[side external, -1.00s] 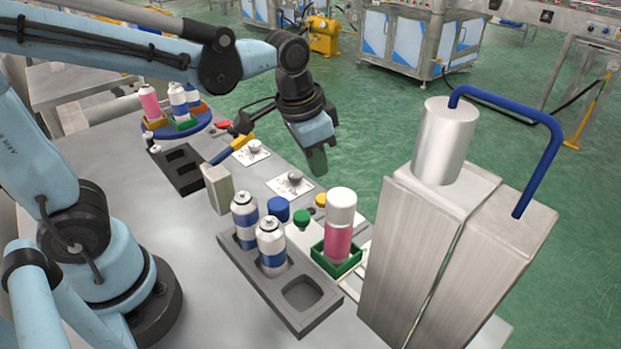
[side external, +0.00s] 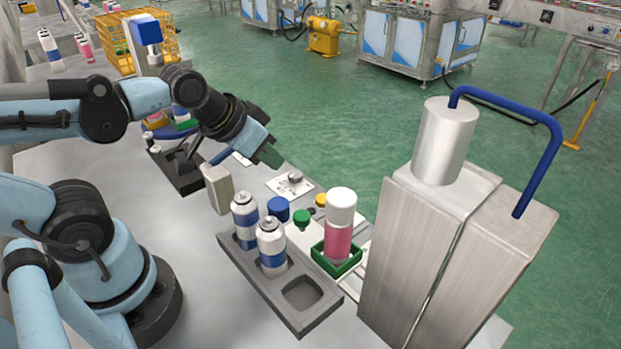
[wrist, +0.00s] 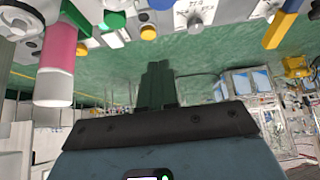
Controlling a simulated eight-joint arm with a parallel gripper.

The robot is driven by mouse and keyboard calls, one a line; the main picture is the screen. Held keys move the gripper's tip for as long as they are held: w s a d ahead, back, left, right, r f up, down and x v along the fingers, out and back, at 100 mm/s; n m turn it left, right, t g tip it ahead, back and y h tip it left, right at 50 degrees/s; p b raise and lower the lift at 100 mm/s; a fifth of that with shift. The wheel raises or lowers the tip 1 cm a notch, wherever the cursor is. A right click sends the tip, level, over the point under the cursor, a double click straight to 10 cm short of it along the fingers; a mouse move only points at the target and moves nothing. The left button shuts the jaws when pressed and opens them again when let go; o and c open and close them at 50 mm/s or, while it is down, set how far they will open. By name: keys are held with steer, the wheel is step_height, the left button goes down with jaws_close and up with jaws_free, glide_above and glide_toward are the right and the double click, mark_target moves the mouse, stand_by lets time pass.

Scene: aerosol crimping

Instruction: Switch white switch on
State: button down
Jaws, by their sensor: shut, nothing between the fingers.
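Two white plates with grey knobs lie along the table edge. The nearer knob plate (side external: 291,184) is fully visible; it also shows upside down in the wrist view (wrist: 194,18). The farther plate (side external: 243,158) is mostly hidden behind my gripper. I cannot tell which is the white switch, nor whether it is on. My gripper (side external: 271,156) is shut and empty, tilted down to the right, beyond the far plate and up-left of the near knob in the picture. It appears apart from both. In the wrist view the shut fingers (wrist: 158,70) point over green floor.
A grey holder (side external: 318,318) with two blue-white cans stands in front. A pink can (side external: 338,240) sits in a green tray, beside green (side external: 302,218) and yellow (side external: 321,200) buttons. A beige block (side external: 217,188) stands left of the near knob. A tall metal machine (side external: 420,260) fills the right.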

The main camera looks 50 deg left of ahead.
step_height(320, 180, up, 3)
steer(key=n+g, duration=0.7)
steer(key=n, duration=1.1)
glide_above(358, 217)
steer(key=shift+s+f, duration=0.2)
steer(key=shift+s, duration=0.05)
steer(key=shift+f, duration=0.1)
step_height(358, 217, down, 14)
steer(key=shift+w+r, duration=0.1)
